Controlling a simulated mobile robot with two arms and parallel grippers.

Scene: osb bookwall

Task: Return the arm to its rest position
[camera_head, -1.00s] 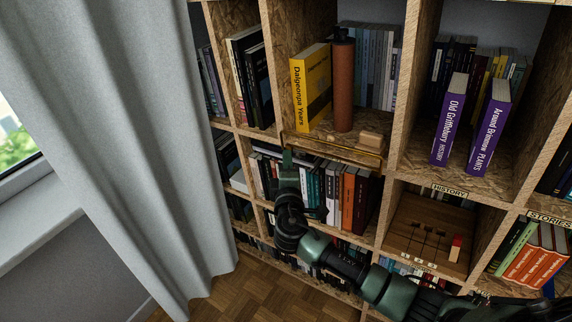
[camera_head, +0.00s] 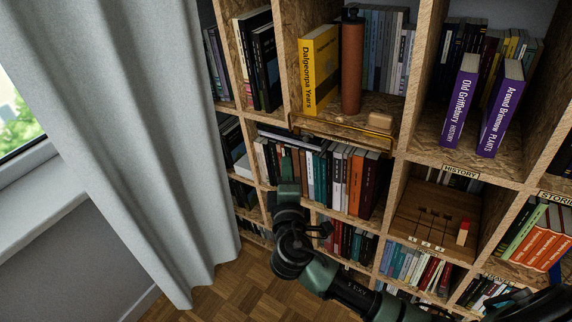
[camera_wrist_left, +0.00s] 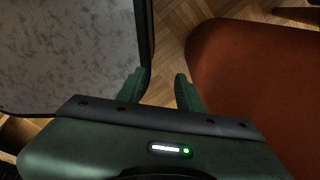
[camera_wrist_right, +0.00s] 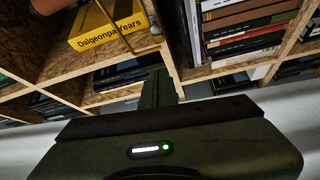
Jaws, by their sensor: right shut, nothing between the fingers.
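My right arm reaches in from the lower right in the head view. Its gripper (camera_head: 288,190) hangs in front of the lower book row, below the brass-railed shelf. In the right wrist view the right gripper's fingers (camera_wrist_right: 157,88) are together with nothing between them, in front of the shelf boards. My left gripper (camera_wrist_left: 160,85) shows only in its wrist view. Its fingers are apart and empty, above the parquet floor.
The bookwall (camera_head: 401,75) holds a yellow book (camera_head: 320,70), a brown cylinder (camera_head: 352,65) and purple books (camera_head: 459,100). A grey curtain (camera_head: 115,130) hangs at left. An orange-brown surface (camera_wrist_left: 260,85) and a grey panel (camera_wrist_left: 70,50) flank the left gripper. Parquet (camera_head: 225,290) is clear.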

